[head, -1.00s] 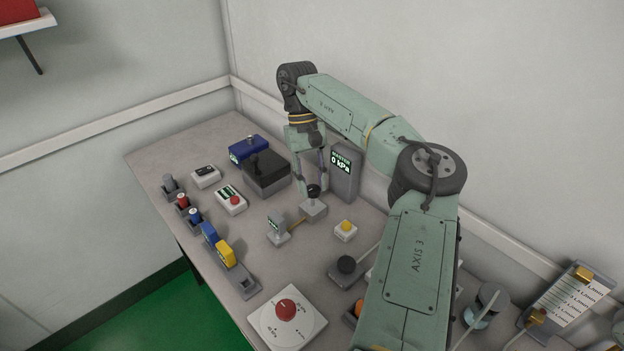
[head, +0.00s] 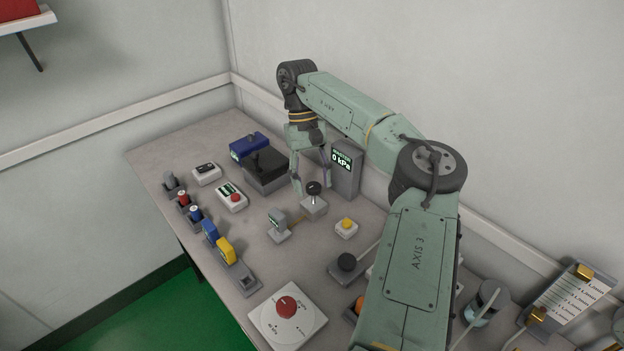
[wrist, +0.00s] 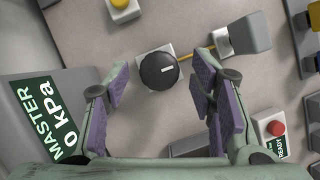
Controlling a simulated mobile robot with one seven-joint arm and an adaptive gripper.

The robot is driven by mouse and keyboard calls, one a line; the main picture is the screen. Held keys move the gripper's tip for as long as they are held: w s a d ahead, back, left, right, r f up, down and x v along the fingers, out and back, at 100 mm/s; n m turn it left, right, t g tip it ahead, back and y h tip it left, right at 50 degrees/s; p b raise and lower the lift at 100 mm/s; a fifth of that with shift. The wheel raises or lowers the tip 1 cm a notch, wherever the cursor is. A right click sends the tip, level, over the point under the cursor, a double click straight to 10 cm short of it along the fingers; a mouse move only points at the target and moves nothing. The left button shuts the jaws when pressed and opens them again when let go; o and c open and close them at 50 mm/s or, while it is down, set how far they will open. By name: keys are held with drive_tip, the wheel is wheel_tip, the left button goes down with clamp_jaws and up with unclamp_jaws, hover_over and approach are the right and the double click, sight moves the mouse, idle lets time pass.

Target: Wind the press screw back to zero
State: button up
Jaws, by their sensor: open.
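The press screw shows as a round black knob (head: 314,188) on a thin stem above a small grey block (head: 313,208). In the wrist view the knob (wrist: 158,71) carries a white index line. My gripper (head: 312,186) is over it, pointing down and open. In the wrist view my fingers (wrist: 158,86) stand wide apart, one to each side of the knob, with visible gaps and nothing held. A grey upright box (head: 345,180) beside the gripper reads "MASTER 0 kPa". A brass pipe (head: 298,220) joins the block to a small gauge (head: 278,221), whose reading is too small to tell.
A black and blue unit (head: 268,170) stands behind left of the screw. A yellow button box (head: 346,228) is to the right, a red button box (head: 231,198) to the left. A red knob dial (head: 287,312) is in front. Walls close the back.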

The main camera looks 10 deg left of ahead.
drive_tip(key=v, duration=0.7)
drive_tip(key=shift+r, duration=0.25)
